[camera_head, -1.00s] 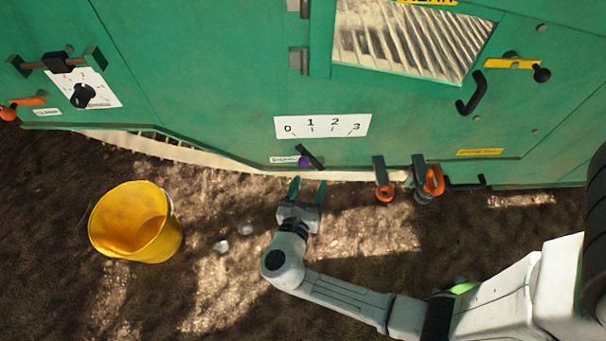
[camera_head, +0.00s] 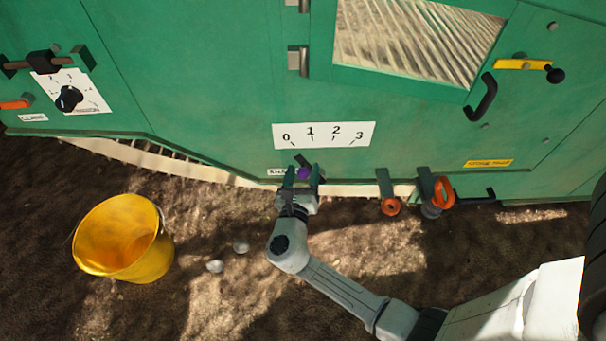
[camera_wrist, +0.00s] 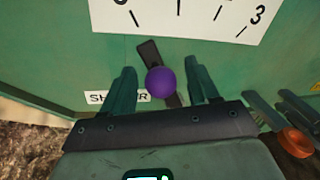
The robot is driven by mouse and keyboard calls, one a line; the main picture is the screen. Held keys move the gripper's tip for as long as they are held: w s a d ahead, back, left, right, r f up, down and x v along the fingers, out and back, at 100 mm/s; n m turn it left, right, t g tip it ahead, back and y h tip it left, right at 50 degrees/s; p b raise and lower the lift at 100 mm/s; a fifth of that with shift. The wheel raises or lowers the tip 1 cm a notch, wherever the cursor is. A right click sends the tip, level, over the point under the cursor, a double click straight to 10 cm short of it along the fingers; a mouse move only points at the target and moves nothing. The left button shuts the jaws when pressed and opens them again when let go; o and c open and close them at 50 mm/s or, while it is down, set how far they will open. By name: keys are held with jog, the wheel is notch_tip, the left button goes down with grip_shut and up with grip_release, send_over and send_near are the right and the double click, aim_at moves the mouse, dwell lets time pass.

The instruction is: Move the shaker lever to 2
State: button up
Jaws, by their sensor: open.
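The shaker lever is a dark bar with a purple ball knob (camera_head: 303,173), below a white scale plate (camera_head: 323,135) marked 0 to 3 on the green machine. In the wrist view the knob (camera_wrist: 161,81) sits between the two open green fingers of my gripper (camera_wrist: 163,92), with a gap visible on each side. The lever's bar (camera_wrist: 148,52) tilts up and left from the knob, toward the low end of the scale. In the head view my gripper (camera_head: 303,178) is at the knob, fingers pointing up at the panel. The label beside the lever (camera_wrist: 118,97) is partly hidden by the left finger.
Orange-ringed dark fittings (camera_head: 390,206) stick out to the right of the lever. A yellow bucket (camera_head: 123,238) stands on the soil at left, with two pale round objects (camera_head: 240,246) near it. A black handle (camera_head: 481,96) is at upper right.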

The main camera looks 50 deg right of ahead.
jog(key=shift+w+d, duration=0.15)
jog(key=shift+d, duration=0.15)
jog(key=shift+c, duration=0.3)
grip_shut()
